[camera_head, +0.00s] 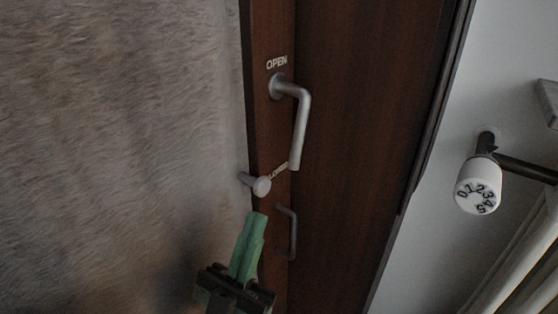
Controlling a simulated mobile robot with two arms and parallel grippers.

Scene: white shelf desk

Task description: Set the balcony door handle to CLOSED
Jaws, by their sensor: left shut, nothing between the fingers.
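The balcony door handle (301,127) is a grey metal L-shaped lever on the dark brown door frame. Its pivot sits just below the printed word OPEN. Its grip bends and points downward, with its lower end beside a second printed label, partly hidden, that seems to read CLOSED (278,171). My left gripper (255,222), with green fingers, is shut and empty. It is below the handle and to its left, apart from it, just under a round grey knob. My right gripper is not in view.
The round grey knob (261,186) sticks out just above my left fingertips. A smaller dark pull handle (291,232) is right of them. A white numbered radiator dial (477,186) is at the right. A fuzzy grey-brown surface (120,130) fills the left.

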